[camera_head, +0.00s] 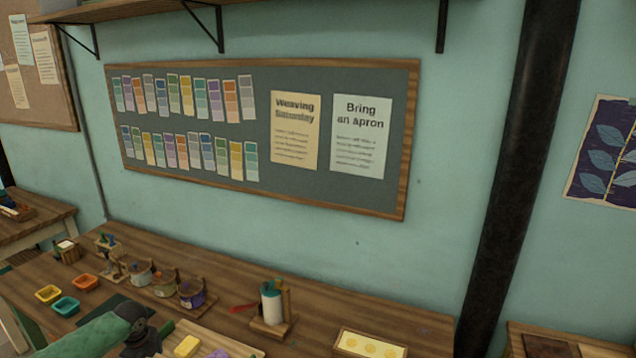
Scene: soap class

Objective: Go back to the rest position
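My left arm comes in from the lower left with a green sleeve-like link. Its dark end, where my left gripper (140,332) is, sits over the front of the wooden table (330,310), near a light board. The fingers cannot be made out, so I cannot tell whether it is open or shut. A yellow block (187,346) and a purple block (219,353) lie on the board just right of it, seemingly apart from it. My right gripper is not in view.
Small yellow (48,293), teal (66,306) and orange (85,283) trays lie at the left. Several jars (191,292) stand behind the board. A white-and-green cylinder (271,302) stands in a wooden holder. A box of yellow rounds (370,346) is at right. The wall is behind.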

